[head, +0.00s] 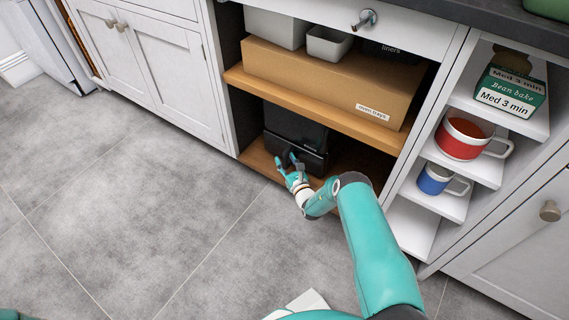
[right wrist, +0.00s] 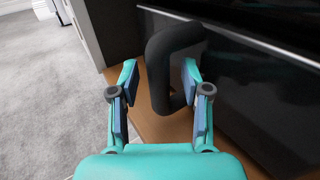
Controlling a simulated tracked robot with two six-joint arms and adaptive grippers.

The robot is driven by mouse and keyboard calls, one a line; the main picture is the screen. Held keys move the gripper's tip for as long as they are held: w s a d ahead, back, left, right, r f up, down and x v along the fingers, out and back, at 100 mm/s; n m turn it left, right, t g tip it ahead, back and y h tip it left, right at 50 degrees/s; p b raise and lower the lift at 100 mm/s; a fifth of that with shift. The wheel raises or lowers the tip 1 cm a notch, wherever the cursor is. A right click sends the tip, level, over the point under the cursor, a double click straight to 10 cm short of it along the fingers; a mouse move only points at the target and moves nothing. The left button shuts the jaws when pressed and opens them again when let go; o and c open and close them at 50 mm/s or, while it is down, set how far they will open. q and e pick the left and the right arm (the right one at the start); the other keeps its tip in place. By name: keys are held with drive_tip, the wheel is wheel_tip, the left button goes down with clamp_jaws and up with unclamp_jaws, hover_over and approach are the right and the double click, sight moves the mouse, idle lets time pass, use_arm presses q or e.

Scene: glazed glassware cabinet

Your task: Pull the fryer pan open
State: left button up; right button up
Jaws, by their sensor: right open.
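The black fryer (head: 293,122) stands on the low wooden shelf of the open cabinet bay, under the middle shelf. Its pan front (head: 312,158) appears flush with the body, as far as I can see. My right gripper (head: 289,164) is at the front of the fryer. In the right wrist view the gripper (right wrist: 160,68) is open, with its two fingers either side of the black loop-shaped pan handle (right wrist: 156,72). The right finger covers part of the handle; contact cannot be told. My left gripper is out of view.
An oven trays box (head: 320,82) sits on the wooden shelf (head: 310,105) above the fryer. Side shelves at right hold a red mug (head: 460,145), a blue mug (head: 431,183) and a green box (head: 510,92). The grey floor (head: 150,200) in front is clear.

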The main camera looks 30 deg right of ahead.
drive_tip(key=shift+w, duration=0.4)
drive_tip(key=shift+c, duration=0.3)
clamp_jaws()
